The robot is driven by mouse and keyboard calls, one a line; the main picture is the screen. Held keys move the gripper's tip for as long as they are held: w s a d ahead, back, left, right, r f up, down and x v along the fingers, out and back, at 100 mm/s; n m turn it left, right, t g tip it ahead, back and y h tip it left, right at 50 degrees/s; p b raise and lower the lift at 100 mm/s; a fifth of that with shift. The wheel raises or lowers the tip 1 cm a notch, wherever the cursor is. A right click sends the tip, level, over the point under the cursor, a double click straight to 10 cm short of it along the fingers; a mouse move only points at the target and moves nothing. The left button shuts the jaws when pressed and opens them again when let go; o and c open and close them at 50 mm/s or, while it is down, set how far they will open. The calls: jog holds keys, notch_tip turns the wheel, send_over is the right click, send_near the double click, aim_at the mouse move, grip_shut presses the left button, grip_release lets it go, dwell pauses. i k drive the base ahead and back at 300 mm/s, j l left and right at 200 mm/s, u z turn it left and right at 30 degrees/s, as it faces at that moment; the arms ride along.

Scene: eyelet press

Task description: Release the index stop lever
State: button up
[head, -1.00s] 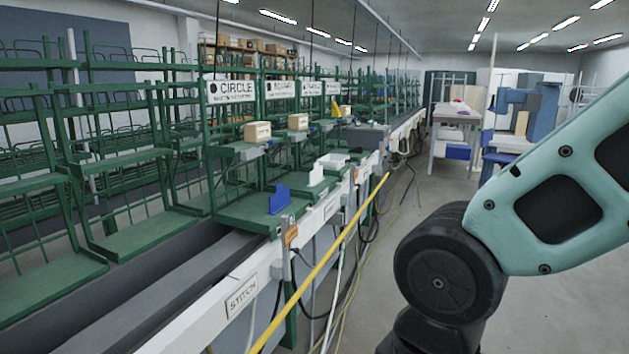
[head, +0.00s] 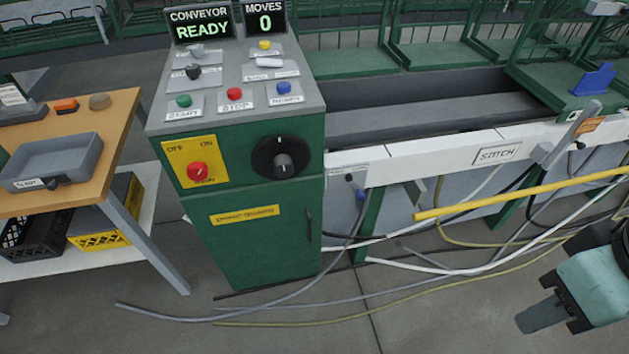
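No part in view carries a readable index stop lever label. A grey slanted lever (head: 572,132) with an orange tag (head: 591,125) stands at the white conveyor rail, right of the STITCH plate (head: 497,154). A small dark lever with a blue end (head: 355,187) hangs below a labelled plate on the rail, just right of the green control console. I cannot tell which is the index stop lever. My gripper (head: 541,315) is at the lower right, over the floor and apart from both levers. Its finger opening cannot be made out.
The green console (head: 262,228) has several buttons, a red switch (head: 197,172) and a black dial (head: 283,160). Its displays read CONVEYOR READY and MOVES 0. A yellow bar (head: 520,195) and loose cables cross before the rail. A wooden table (head: 117,120) stands left.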

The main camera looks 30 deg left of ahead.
aim_at(349, 178)
jog(key=u, duration=0.9)
jog(key=i+l+u, duration=0.3)
jog(key=l, duration=0.45)
jog(key=i+l+u, duration=0.25)
jog(key=l, duration=0.5)
jog(key=l+u, duration=0.3)
jog(key=l, duration=0.5)
jog(key=i+l+u, duration=0.1)
jog(key=l+u, duration=0.15)
jog(key=l, duration=0.6)
